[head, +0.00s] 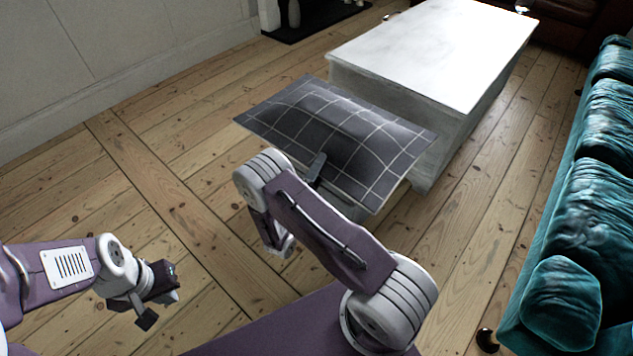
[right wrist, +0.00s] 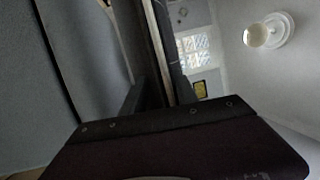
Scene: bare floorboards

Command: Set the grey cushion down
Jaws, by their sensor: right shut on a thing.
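The grey cushion (head: 335,128), dark with a pale grid of lines, is in the middle of the head view. It is held out flat and slightly tilted in front of the white table's near side. My right gripper (head: 317,168) is shut on its near edge; my own arm hides part of the grip. In the right wrist view the fingers (right wrist: 155,92) stand on either side of a thin dark edge. My left gripper (head: 158,297) is low at the left, away from the cushion and empty; its finger gap is unclear.
A white block-shaped table (head: 440,50) stands behind the cushion. A teal sofa (head: 590,190) runs along the right side. Bare floorboards (head: 150,150) lie open to the left. A dark hearth (head: 315,20) with pale vases is at the back. A ceiling lamp (right wrist: 265,32) shows in the wrist view.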

